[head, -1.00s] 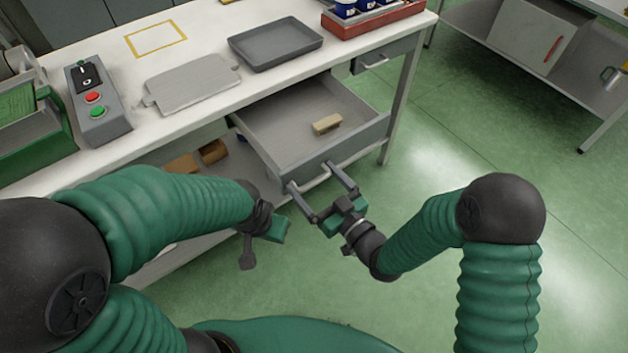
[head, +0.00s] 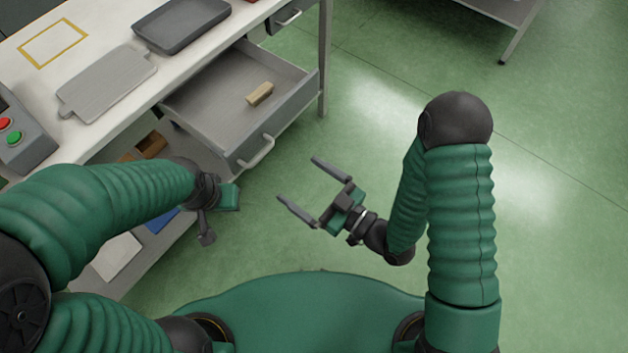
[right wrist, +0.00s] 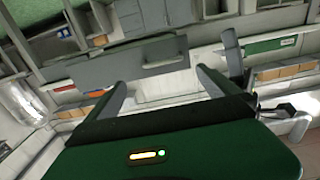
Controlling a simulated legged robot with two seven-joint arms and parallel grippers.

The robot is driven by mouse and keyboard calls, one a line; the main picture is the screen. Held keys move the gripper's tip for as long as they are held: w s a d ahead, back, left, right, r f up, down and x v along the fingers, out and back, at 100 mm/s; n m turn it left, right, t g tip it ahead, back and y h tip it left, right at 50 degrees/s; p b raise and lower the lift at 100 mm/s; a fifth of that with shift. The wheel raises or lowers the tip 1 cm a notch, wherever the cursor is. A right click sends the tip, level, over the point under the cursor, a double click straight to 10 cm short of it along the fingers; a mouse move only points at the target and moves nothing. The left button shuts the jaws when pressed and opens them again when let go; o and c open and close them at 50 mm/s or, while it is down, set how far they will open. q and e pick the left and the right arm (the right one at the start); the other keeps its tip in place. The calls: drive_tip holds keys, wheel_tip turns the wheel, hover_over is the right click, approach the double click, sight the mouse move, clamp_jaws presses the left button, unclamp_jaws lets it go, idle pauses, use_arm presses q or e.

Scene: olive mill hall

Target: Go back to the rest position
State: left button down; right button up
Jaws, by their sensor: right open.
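My right gripper (head: 303,182) is open and empty in the head view, its two fingers spread and pointing up and left. It hangs over the floor, right of the open drawer (head: 203,128) and apart from the drawer's handle (head: 257,152). In the right wrist view its fingers (right wrist: 158,88) stand wide apart with nothing between them. My left gripper (head: 220,215) is bent down in front of the workbench's lower shelf; its fingers show only in part, so its opening is unclear.
The drawer is pulled out of the workbench (head: 95,65) and holds a small tan block (head: 260,93). A grey board (head: 107,82) and a dark tray (head: 180,25) lie on top. The green floor (head: 400,70) to the right is clear up to another table (head: 505,12).

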use_arm(q)
drive_tip(key=shift+w+p+v, duration=0.2)
drive_tip(key=shift+p+v, duration=0.1)
drive_tip(key=shift+v, duration=0.65)
use_arm(e)
drive_tip(key=v, duration=0.2)
drive_tip(key=shift+s+d, duration=0.25)
